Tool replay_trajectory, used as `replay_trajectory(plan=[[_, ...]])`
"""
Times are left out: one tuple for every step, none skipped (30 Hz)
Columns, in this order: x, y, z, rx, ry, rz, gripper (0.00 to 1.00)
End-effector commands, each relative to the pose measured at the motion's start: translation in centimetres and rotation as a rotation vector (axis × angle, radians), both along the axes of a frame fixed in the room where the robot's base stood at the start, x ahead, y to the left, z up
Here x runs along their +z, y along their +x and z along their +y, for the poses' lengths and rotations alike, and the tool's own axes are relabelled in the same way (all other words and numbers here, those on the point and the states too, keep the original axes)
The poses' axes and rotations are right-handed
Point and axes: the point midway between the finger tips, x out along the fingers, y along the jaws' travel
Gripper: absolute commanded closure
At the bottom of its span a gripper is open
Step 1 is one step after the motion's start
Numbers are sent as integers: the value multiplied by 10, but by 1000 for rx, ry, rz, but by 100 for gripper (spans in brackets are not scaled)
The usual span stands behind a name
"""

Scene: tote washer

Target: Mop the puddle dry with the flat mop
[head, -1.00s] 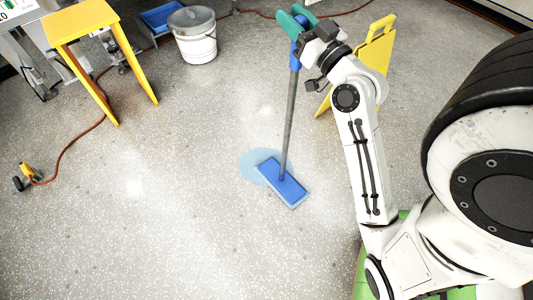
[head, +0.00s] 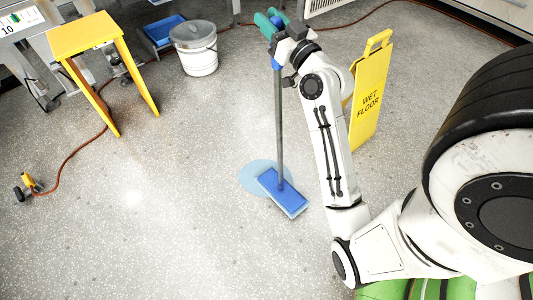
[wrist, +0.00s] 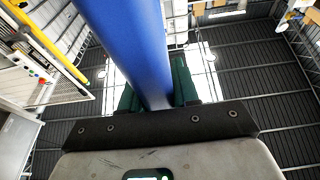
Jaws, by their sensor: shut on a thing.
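The flat mop (head: 281,193) has a blue rectangular head lying on the floor and a grey pole rising to a blue grip. My gripper (head: 270,24), with green fingers, is shut on the mop's blue grip near its top. In the wrist view the blue grip (wrist: 128,40) passes between the green fingers (wrist: 180,82). The puddle (head: 256,177) is a light blue patch on the speckled floor. The mop head covers its lower right part, and the puddle shows to the left of and above the head.
A yellow wet floor sign (head: 370,97) stands right of my arm. A white lidded bucket (head: 197,52), a blue tray (head: 163,32) and a yellow stool (head: 88,38) are at the back. An orange cable (head: 76,150) runs along the left. Floor around the puddle is clear.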

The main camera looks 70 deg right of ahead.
Motion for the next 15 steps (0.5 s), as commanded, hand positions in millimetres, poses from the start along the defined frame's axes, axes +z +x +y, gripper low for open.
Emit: replay_trajectory(plan=[[-13, 7, -5, 3, 14, 24, 100], [-13, 9, -6, 3, 14, 24, 100], [-14, 13, -9, 3, 15, 25, 100], [-14, 16, -10, 3, 15, 25, 100], [-14, 18, -12, 3, 15, 26, 100], [-14, 22, -14, 3, 16, 25, 100], [-14, 25, -16, 3, 16, 25, 100], [-14, 27, -17, 4, 16, 26, 100], [-14, 31, -19, 4, 16, 26, 100], [-15, 33, -21, 3, 16, 27, 100], [-15, 36, -23, 3, 16, 27, 100], [-16, 40, -25, 3, 16, 28, 100], [-15, 42, -27, 3, 16, 27, 100], [-15, 45, -29, 3, 16, 27, 100], [-16, 48, -31, 3, 16, 28, 100]])
